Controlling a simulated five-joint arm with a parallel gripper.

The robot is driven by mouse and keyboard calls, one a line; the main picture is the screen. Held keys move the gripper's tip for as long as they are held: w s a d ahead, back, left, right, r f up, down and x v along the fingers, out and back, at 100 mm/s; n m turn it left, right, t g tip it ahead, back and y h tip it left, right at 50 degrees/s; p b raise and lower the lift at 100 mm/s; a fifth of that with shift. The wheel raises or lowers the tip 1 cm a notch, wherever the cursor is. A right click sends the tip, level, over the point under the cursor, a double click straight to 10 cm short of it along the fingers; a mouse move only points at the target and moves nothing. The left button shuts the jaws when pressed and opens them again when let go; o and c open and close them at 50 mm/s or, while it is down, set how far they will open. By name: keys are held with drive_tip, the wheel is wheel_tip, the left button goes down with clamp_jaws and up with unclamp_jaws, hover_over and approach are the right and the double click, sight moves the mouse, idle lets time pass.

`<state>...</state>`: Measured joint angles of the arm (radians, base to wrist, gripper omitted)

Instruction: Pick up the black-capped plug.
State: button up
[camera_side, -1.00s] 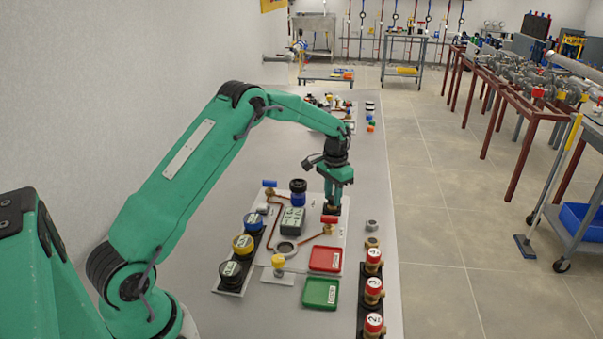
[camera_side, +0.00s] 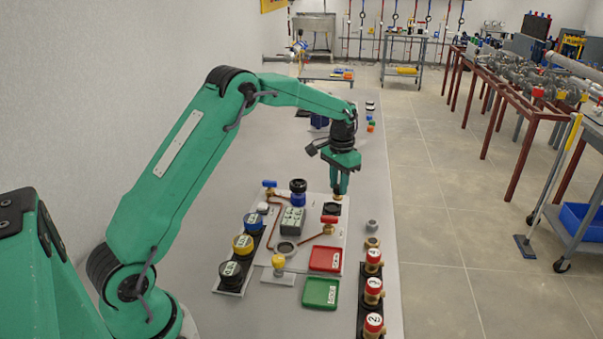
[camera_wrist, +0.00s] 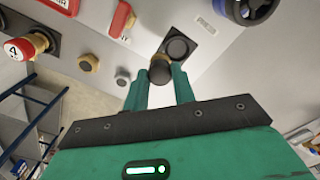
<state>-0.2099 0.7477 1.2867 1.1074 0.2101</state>
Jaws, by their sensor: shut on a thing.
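The black-capped plug (camera_wrist: 160,68) is between the two fingers of my gripper (camera_wrist: 160,80) in the wrist view, its dark cap facing the camera. In the side view my gripper (camera_side: 340,187) points down and is shut on the plug, whose brass lower end (camera_side: 338,198) shows just below the fingertips. The plug is apart from and above the black square socket (camera_side: 332,209) on the pale board. The socket also shows just beyond the plug in the wrist view (camera_wrist: 180,43). The fingers hide most of the plug in the side view.
A red-handled valve (camera_side: 329,220) and a black-topped blue fitting (camera_side: 298,192) stand close by on the board. A red tray (camera_side: 325,260) and a green tray (camera_side: 320,292) lie nearer. Numbered red-capped plugs (camera_side: 373,291) line the right edge. The table beyond the board has free room.

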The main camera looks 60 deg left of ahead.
drive_tip(key=s+d+r, duration=0.2)
drive_tip(key=d+r, duration=0.3)
drive_tip(key=d, duration=0.3)
drive_tip(key=shift+s+d, duration=0.15)
drive_tip(key=shift+s, duration=0.05)
drive_tip(key=shift+r, duration=0.1)
drive_tip(key=shift+s, duration=0.1)
drive_tip(key=s+d, duration=0.3)
drive_tip(key=s, duration=0.7)
drive_tip(key=s+d, duration=0.3)
drive_tip(key=s, duration=0.8)
drive_tip(key=shift+d+r, duration=0.25)
drive_tip(key=shift+r, duration=0.2)
